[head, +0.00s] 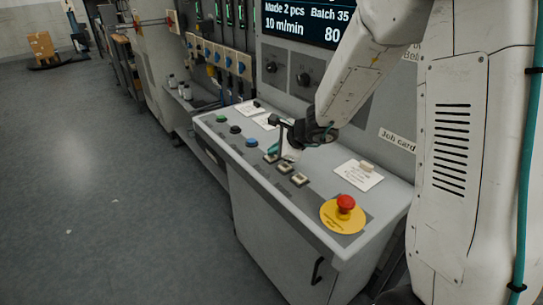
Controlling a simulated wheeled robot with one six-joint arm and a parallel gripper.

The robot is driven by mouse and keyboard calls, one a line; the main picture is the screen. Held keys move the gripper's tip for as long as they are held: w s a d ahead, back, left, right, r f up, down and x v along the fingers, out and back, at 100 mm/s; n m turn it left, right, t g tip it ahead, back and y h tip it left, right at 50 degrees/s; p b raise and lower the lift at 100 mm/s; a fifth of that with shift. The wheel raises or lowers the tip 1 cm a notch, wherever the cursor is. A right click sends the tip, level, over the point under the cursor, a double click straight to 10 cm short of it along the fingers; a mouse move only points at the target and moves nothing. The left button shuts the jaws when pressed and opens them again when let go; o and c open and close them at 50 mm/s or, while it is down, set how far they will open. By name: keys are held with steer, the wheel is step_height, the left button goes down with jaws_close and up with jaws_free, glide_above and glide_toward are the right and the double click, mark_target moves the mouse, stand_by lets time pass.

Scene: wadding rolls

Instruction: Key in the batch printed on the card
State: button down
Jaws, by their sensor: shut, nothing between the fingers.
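The job card (358,176) lies on the right of the grey sloped console (225,137), near a "Job card" label; its print is too small to read. A small tan block sits on its upper edge. Three square pale keys (285,168) run in a row at the console's middle. My gripper (274,150) is shut and empty, pointing down over the row's far end; whether it touches the farthest key cannot be told. The dark display (308,20) reads "Made 2 pcs", "Batch 35", "10 m/min" and "80", partly cut off and covered by my arm.
A red emergency stop (345,204) on a yellow disc stands at the console's near right. Green, black and blue round buttons (235,129) lie left of the keys. Other white cards (250,108) lie at the back. The floor (110,190) at left is mostly clear.

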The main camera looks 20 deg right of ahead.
mark_target(274, 158)
steer(key=shift+r, duration=0.85)
steer(key=shift+r, duration=2.5)
